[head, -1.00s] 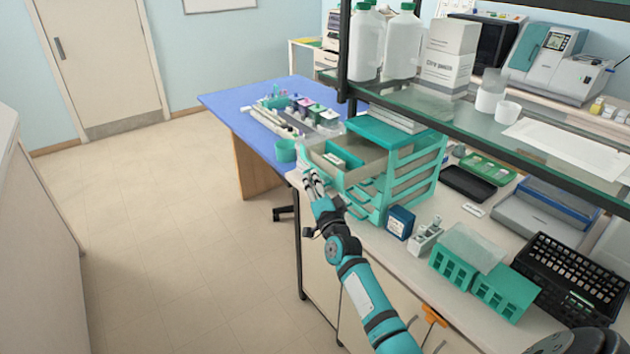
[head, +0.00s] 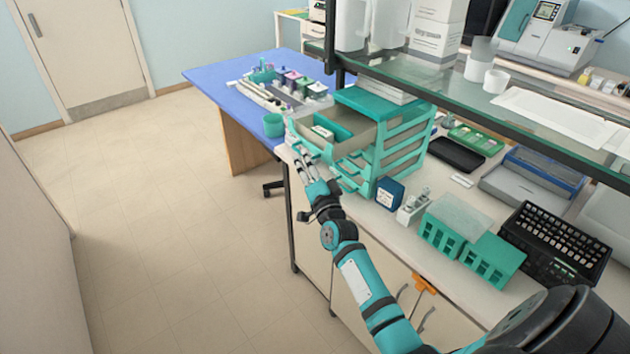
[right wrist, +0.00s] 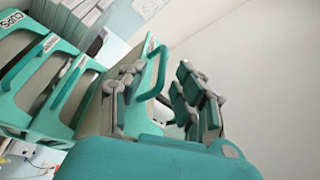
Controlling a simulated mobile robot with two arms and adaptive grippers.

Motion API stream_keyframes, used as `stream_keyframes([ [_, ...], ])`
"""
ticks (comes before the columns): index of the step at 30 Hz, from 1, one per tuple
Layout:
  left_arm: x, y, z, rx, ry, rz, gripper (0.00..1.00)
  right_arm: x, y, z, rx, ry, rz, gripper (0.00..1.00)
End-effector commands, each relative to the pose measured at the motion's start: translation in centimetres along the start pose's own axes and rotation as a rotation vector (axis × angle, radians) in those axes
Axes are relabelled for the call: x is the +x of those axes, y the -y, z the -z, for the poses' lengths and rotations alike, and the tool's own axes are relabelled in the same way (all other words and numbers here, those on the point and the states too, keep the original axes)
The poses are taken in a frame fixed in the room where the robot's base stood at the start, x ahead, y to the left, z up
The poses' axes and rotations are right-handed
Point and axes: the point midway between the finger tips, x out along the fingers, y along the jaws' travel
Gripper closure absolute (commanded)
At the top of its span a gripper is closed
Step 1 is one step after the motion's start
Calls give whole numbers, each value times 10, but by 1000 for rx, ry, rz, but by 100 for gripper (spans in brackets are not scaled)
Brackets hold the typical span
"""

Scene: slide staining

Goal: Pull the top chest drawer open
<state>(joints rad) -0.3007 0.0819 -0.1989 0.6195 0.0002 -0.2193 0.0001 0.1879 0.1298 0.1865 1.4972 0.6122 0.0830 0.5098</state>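The teal drawer chest (head: 398,146) stands on the bench under the glass shelf. Its top drawer (head: 358,139) sticks out well toward the left, and a teal item (head: 329,132) lies inside. The lower drawers are in. My right gripper (head: 301,163) is just in front of the pulled-out drawer's front. In the right wrist view its two fingers (right wrist: 160,98) are apart, with a teal handle loop (right wrist: 159,72) showing in the gap between them. I cannot tell whether they touch it. My left gripper is not in view.
A blue table (head: 215,77) with a staining tray (head: 263,98) and a green cup (head: 273,125) stands behind the drawer. A dark blue box (head: 390,193) and green racks (head: 440,236) stand right of the chest. The floor at left is clear.

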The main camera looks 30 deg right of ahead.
Motion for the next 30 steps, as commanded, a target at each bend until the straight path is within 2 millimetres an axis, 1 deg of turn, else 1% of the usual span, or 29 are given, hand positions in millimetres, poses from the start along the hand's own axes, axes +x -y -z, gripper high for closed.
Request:
stream_keyframes([
  [1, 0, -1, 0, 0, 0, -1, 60, -13, -1, -1, 0, 2, -3, 68],
  [6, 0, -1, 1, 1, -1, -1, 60, -49, -1, -1, -1, 2, -2, 68],
  [9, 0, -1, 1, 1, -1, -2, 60, -66, -1, 0, -1, 1, -2, 68],
  [12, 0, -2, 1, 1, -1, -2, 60, -77, -1, 0, -1, 1, -1, 68],
  [18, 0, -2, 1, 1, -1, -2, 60, -86, 0, 0, -1, 0, 0, 68],
  [30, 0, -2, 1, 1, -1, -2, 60, -85, 0, 0, -1, 0, 0, 68],
])
